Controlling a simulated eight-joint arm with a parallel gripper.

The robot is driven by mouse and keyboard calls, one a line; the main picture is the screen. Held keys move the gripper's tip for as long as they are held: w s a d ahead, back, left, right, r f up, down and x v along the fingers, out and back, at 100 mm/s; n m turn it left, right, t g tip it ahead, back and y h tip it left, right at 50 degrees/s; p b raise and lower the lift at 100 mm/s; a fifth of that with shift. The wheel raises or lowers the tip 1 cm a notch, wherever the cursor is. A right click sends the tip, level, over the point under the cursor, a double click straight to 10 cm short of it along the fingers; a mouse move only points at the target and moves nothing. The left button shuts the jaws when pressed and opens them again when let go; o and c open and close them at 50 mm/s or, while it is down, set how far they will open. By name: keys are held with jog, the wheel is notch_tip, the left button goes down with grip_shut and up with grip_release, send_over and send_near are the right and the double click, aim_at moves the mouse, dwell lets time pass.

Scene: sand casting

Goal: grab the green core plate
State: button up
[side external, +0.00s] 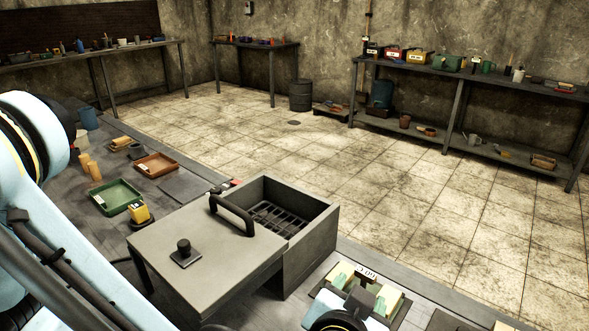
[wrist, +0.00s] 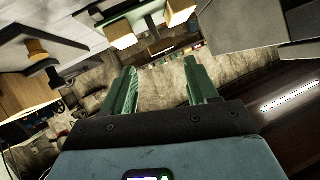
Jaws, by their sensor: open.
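My gripper (wrist: 160,80) shows in the wrist view with its two green fingers apart and nothing between them. Beyond the fingertips, at the top of that view, is a dark green piece (wrist: 147,27) with tan blocks (wrist: 123,38) at its ends; it looks like the core plate, cut off by the frame edge. In the side external view my wrist is at the bottom centre, over or beside a dark plate with pale green and tan pieces (side external: 388,297) and a white label (side external: 365,272). My wrist hides part of it, and I cannot tell the exact gap.
A grey metal box (side external: 315,235) with a slatted rack inside and a flat handled lid (side external: 205,240) stands just left of my wrist. A green tray (side external: 118,197), an orange-brown tray (side external: 156,165) and a yellow block (side external: 138,212) lie on the bench at left.

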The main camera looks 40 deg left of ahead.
aim_at(365, 278)
jog(key=shift+x, duration=3.6)
grip_shut()
